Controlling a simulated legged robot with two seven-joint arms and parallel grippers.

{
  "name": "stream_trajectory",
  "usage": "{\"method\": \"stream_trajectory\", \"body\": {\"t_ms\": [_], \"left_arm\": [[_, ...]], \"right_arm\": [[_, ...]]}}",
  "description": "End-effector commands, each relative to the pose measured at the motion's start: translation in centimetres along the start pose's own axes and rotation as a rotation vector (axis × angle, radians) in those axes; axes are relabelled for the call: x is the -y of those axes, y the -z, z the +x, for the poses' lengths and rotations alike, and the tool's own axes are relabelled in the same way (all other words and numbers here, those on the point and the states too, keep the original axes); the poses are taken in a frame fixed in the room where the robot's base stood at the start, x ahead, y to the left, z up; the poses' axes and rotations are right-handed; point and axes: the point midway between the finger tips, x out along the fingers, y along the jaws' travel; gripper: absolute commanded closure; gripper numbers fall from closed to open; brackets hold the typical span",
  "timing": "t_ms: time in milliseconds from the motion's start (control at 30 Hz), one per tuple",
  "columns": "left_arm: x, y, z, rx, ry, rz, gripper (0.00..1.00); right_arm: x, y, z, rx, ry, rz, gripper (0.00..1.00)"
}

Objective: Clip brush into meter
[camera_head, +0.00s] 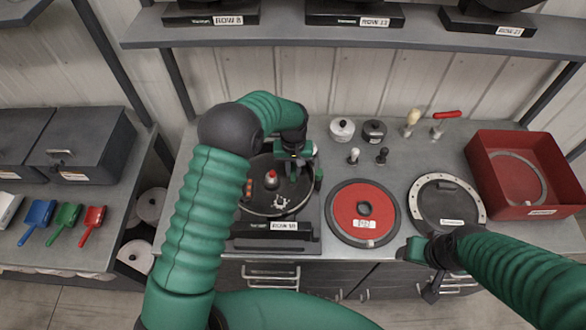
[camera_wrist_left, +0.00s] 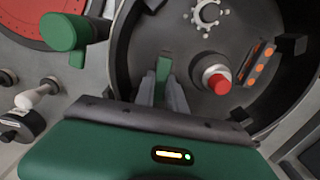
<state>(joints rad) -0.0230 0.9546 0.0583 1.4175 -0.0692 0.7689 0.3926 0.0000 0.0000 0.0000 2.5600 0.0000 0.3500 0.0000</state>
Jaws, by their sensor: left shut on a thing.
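The seed meter (camera_head: 262,205) is a dark round open housing on a stand with a row label. A red-tipped hub (camera_head: 271,177) stands in its middle and shows in the left wrist view (camera_wrist_left: 216,78). My left gripper (camera_head: 294,168) reaches down inside the housing, right of the hub in the head view. In the left wrist view its fingers (camera_wrist_left: 165,88) are shut on a small green piece (camera_wrist_left: 163,70), which seems to be the brush. The fingers hide most of it, and I cannot tell whether it touches the housing. My right gripper (camera_head: 415,252) is near the bench's front edge; its jaws are unclear.
A red disc (camera_head: 345,213) and a dark disc with a pale rim (camera_head: 469,206) lie right of the meter. A red bin (camera_head: 485,170) stands at the far right. Small knobbed parts and brushes line the back. Coloured scoops (camera_head: 67,215) lie on the left bench.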

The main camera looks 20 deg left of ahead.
Motion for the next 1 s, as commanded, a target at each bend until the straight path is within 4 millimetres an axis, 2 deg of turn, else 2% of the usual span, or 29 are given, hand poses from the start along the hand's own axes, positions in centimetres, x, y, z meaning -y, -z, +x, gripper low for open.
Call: {"method": "stream_trajectory", "body": {"t_ms": [1000], "left_arm": [[-0.01, -0.07, 0.83, 0.004, 0.001, 0.000, 1.00]], "right_arm": [[0.00, -0.07, 0.31, 0.000, 0.000, 0.000, 0.40]]}}
